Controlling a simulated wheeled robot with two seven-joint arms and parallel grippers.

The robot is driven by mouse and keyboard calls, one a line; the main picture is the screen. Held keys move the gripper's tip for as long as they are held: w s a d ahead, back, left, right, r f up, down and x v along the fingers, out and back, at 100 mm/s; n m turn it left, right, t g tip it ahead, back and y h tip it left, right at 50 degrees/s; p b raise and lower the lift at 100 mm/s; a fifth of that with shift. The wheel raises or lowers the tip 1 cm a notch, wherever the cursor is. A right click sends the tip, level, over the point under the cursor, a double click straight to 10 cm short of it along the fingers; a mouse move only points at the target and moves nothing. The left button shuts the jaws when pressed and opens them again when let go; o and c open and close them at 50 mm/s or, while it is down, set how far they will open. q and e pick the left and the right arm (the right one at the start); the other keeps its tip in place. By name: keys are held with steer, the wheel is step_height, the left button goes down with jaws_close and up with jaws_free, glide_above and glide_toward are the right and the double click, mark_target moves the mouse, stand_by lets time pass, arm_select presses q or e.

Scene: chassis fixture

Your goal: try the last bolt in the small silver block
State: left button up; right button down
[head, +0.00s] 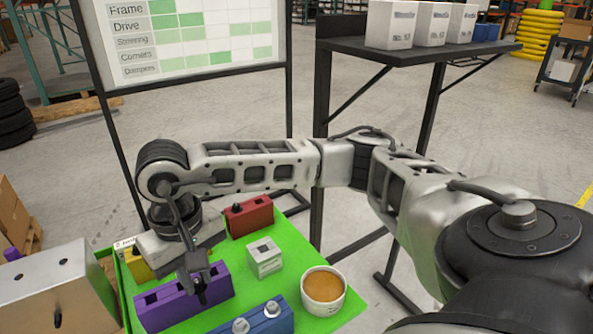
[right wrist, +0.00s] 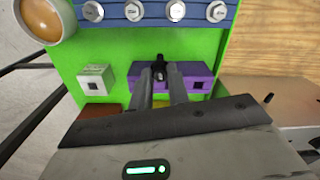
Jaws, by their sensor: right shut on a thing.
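The small silver block (head: 258,266) stands on the green mat right of the purple block (head: 165,311), its square hole empty. It also shows in the right wrist view (right wrist: 107,76), left of the purple block (right wrist: 207,75). My right gripper (head: 199,283) is shut on a black bolt (right wrist: 159,64), at the purple block. I cannot tell whether the bolt's lower end is in that block or just above it. My left gripper is not in view.
A red block (head: 254,220) with a dark bolt stands behind. A yellow block (head: 138,267) is partly hidden by my arm. A blue block (head: 268,320) with several silver bolts and a cup of orange stuff (head: 323,308) are in front. A box (head: 60,300) stands left.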

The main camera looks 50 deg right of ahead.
arm_select(q)
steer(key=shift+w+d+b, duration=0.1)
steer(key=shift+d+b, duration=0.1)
steer(key=shift+b, duration=0.1)
arm_select(e)
steer(key=w+d+f+m, duration=0.1)
steer(key=d+m, duration=0.8)
steer(key=m, duration=0.1)
steer(key=w+d+f+m, duration=0.1)
steer(key=w+d+m, duration=0.1)
steer(key=d+m, duration=0.6)
steer(key=m, duration=0.2)
steer(key=shift+w+d+f+m, duration=0.25)
steer(key=shift+d+m, duration=0.15)
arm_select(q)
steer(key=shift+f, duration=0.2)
arm_select(e)
steer(key=shift+a, duration=0.1)
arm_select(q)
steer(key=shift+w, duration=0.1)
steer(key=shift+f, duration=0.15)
arm_select(e)
steer(key=shift+f, duration=0.2)
